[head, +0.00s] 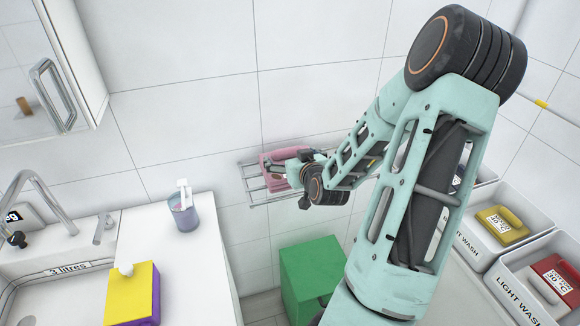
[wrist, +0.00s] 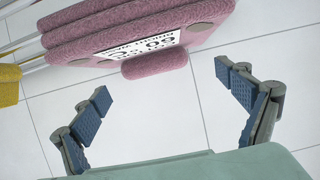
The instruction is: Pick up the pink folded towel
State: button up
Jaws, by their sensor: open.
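The pink folded towel (head: 268,162) lies on a wall-mounted metal rack (head: 252,182) in the head view. In the wrist view the towel (wrist: 130,38) fills the top, with a white printed label on its face and a rounded pink roll along its lower edge. My gripper (wrist: 165,86) is open and empty, its two fingers spread wide below the towel in the picture and apart from it. In the head view my gripper (head: 304,158) is at the rack, overlapping the towel's right part; its fingertips are hard to make out there.
A green box (head: 312,280) stands below the rack. A counter at left holds a sink, a cup (head: 183,213) and a yellow-purple box (head: 133,293). Wash bins (head: 490,250) stand at right. A yellow item (wrist: 8,85) shows at the wrist view's left edge.

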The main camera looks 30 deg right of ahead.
aim_at(289, 153)
jog(key=shift+d+p+x, duration=0.15)
jog(key=shift+p+x, duration=0.2)
jog(key=shift+x, duration=0.95)
jog(key=shift+d+p+x, duration=0.15)
jog(key=shift+p+x, duration=0.2)
jog(key=shift+x, duration=1)
jog(key=shift+s+f, duration=0.15)
jog(key=shift+s, duration=0.05)
jog(key=c, duration=1.4)
jog(key=shift+c, duration=0.6)
